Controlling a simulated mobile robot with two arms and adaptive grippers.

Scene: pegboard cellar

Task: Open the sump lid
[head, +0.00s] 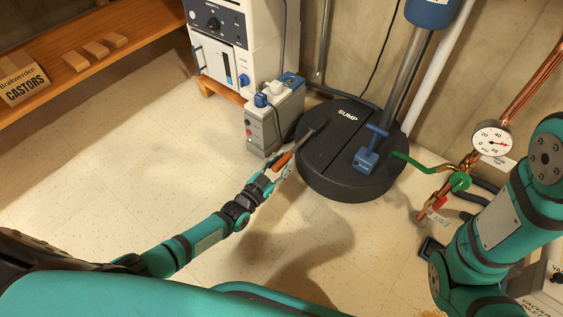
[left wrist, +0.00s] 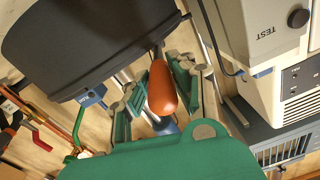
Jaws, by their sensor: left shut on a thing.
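The sump (head: 345,185) is a round black tub with a flat black lid (head: 345,125) marked SUMP. It also shows at the upper left of the left wrist view (left wrist: 80,40). The lid lies flat, with a seam across it. My left gripper (head: 275,170) is shut on the orange handle (head: 282,160) of a tool, left of the sump. In the left wrist view the handle (left wrist: 162,90) sits between the fingers. The tool's dark shaft points at the lid's left part; I cannot tell whether its tip touches. My right arm shows at the right, but its gripper is not visible.
A steel pipe with a blue clamp (head: 367,160) rises from the sump's right side. A grey TEST box (head: 268,125) stands close behind left. A pressure gauge (head: 491,138) and copper pipes are at right. Floor at left is clear.

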